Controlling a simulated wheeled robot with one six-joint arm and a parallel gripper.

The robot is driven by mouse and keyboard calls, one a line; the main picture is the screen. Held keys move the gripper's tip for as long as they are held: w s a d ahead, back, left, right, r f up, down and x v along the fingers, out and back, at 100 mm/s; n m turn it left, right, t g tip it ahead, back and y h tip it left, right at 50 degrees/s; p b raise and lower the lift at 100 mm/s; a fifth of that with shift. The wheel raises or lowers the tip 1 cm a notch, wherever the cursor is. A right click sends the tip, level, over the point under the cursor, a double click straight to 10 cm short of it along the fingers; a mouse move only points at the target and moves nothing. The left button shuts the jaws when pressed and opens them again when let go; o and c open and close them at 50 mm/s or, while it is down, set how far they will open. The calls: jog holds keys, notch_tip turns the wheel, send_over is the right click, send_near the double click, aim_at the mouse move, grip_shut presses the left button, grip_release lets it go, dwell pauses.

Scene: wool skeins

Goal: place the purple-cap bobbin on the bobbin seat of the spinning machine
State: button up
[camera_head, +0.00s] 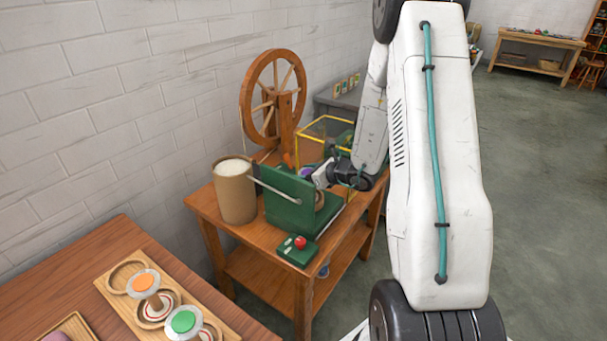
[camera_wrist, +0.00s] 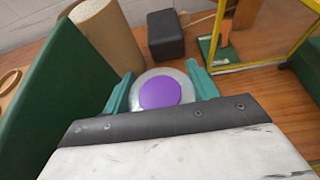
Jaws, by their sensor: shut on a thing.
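The purple-cap bobbin (camera_wrist: 166,92) is between the two teal fingers of my gripper (camera_wrist: 163,86) in the wrist view, its round cap and pale flange facing the camera. My gripper is shut on it. In the head view a bit of purple (camera_head: 307,171) shows beside my gripper (camera_head: 318,177), above the green plate (camera_head: 290,203) of the spinning machine. The plate also shows at the left of the wrist view (camera_wrist: 50,85). The machine's wooden wheel (camera_head: 273,97) stands behind. I cannot make out the bobbin seat or whether the bobbin touches anything.
A tan bin (camera_head: 235,195) stands left of the green plate. A green box with a red button (camera_head: 298,248) is at the table's front corner. A yellow frame (camera_head: 325,121) stands behind my gripper. A wooden rack (camera_head: 118,298) holds orange-cap and green-cap bobbins at lower left.

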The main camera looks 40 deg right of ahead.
jog(key=shift+f, duration=0.2)
jog(key=o, duration=1)
jog(key=shift+r, duration=0.2)
jog(key=shift+s+d+r, duration=0.15)
jog(key=shift+s, duration=0.15)
jog(key=v, duration=1.1)
jog(key=shift+s, duration=0.2)
